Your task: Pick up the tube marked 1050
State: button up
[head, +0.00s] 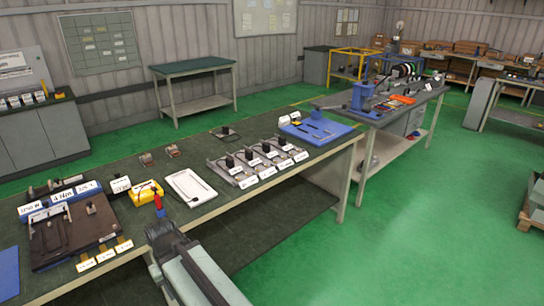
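Several dark, narrow tube-like parts lie in grey holders (232,168) at the middle of the long dark bench. White label cards (267,172) stand at their front ends. The marks are too small to read, so I cannot tell which tube is marked 1050. My gripper (160,230) appears at the bottom, over the bench's front edge, to the left of and nearer than the holders.
On the bench, a white tray (191,188) and a yellow box (147,194) lie left of the holders, and a blue mat (325,134) with tools lies right. A brown fixture board (72,236) is far left. Green floor (400,235) is open at right.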

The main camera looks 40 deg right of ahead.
aim_at(249, 160)
jog(key=u, duration=2.9)
jog(key=k, duration=1.85)
jog(key=z, duration=1.8)
jog(key=i, duration=1)
jog(key=z, duration=0.05)
